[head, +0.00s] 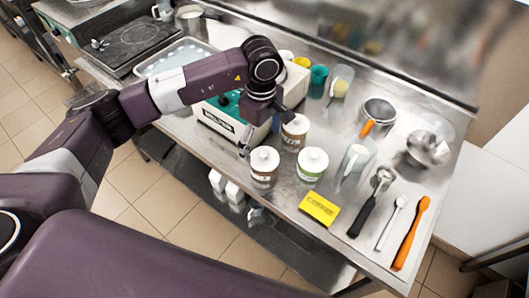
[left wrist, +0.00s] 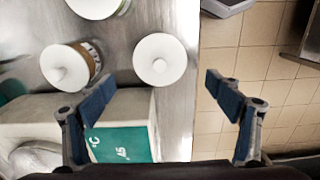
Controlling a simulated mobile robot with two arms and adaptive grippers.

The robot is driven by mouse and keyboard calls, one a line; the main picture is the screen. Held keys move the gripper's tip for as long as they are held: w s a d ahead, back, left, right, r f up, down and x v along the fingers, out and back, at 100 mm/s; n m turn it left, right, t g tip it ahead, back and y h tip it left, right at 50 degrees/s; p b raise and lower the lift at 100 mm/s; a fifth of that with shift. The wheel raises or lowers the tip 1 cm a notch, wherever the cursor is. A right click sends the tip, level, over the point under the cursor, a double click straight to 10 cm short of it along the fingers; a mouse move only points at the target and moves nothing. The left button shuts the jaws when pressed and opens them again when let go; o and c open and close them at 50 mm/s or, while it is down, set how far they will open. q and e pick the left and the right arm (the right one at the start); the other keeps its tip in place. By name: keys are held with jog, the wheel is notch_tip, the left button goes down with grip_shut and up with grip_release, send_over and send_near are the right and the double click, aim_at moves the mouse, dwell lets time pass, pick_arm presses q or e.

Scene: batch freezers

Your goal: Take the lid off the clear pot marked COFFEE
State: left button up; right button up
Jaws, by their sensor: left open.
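Three clear pots with white knobbed lids stand together on the steel counter: a back pot with a brown label (head: 295,132), a front left pot with a brown label (head: 264,167) and a front right pot with a green label (head: 311,166). All lids are on; I cannot read the labels. My left gripper (head: 266,136) is open and empty, pointing down by the pots. In the left wrist view, the lid nearest the counter edge (left wrist: 160,59) lies just ahead of the open fingers (left wrist: 160,88). The back pot's lid (left wrist: 66,68) is left of it. My right gripper is not seen.
A boxy machine with a green panel (head: 228,122) stands close beside the pots, below my left arm. A yellow card (head: 320,207), apparently lettered COFFEE, lies near the front edge. Scoops, an orange spatula (head: 411,232) and metal jugs occupy the right side.

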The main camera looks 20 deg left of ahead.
aim_at(264, 153)
pick_arm(q)
jog(key=f+p, duration=0.1)
jog(key=d+f+p, duration=0.1)
jog(key=f, duration=0.1)
jog(key=shift+s+f, duration=0.15)
jog(key=shift+s, duration=0.05)
jog(key=shift+a+f, duration=0.1)
jog(key=shift+f, duration=0.35)
jog(key=c, duration=2.2)
